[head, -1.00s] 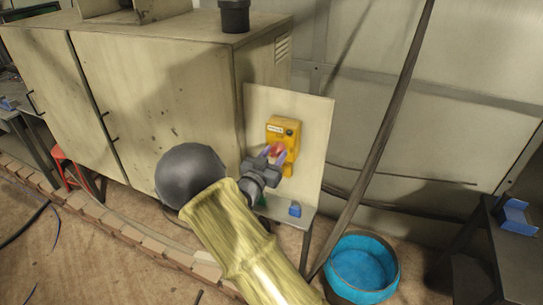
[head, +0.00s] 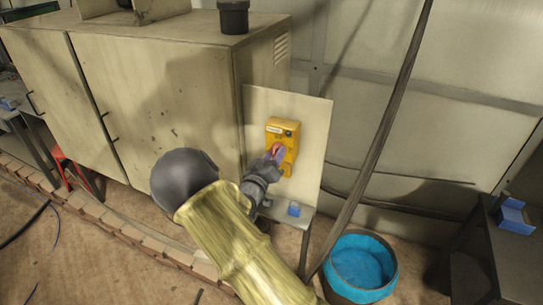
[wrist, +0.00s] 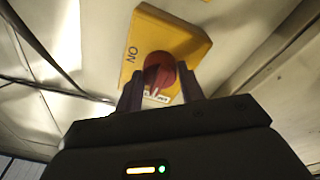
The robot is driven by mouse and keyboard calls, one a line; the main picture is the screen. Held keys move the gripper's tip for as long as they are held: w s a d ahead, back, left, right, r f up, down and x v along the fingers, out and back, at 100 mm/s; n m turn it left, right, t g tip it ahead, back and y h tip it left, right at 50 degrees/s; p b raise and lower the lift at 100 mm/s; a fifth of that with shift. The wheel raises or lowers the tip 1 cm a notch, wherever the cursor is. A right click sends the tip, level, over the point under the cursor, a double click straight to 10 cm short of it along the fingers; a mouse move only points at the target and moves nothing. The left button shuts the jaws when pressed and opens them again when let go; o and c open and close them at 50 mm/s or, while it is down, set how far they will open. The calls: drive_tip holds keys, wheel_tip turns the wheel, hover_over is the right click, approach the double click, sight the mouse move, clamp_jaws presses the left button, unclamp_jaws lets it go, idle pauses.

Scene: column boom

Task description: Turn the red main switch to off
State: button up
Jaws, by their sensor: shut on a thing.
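The red main switch (wrist: 158,72) is a round red knob on a yellow box (head: 290,131) fixed to a pale upright panel (head: 316,125). In the wrist view the word "ON" shows on the box's left side, and a second label below the knob is partly covered. My gripper (head: 273,156) is at the front of the box. In the wrist view its two purple-grey fingers (wrist: 160,90) stand on either side of the red knob, shut on it. The fingers hide part of the knob in the head view.
A large beige cabinet (head: 150,110) stands left of the panel. A dark slanting pole (head: 385,125) and a blue round tub (head: 362,268) are to the right. A small blue block (head: 294,209) sits below the panel. A dark table (head: 490,260) is at far right.

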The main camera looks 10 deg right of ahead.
drive_tip(key=shift+w+a+r, duration=0.1)
drive_tip(key=shift+w+r, duration=0.05)
drive_tip(key=shift+r, duration=0.15)
drive_tip(key=o, duration=0.9)
drive_tip(key=shift+c, duration=0.2)
drive_tip(key=shift+o, duration=0.7)
drive_tip(key=shift+f, duration=0.2)
drive_tip(key=shift+s+a+f+b, duration=0.2)
drive_tip(key=shift+s+a+b, duration=0.1)
drive_tip(key=shift+s+a, duration=0.15)
drive_tip(key=b+v, duration=0.4)
drive_tip(key=v, duration=1.2)
drive_tip(key=shift+s+b, duration=0.2)
drive_tip(key=shift+b, duration=0.15)
drive_tip(key=shift+r, duration=0.15)
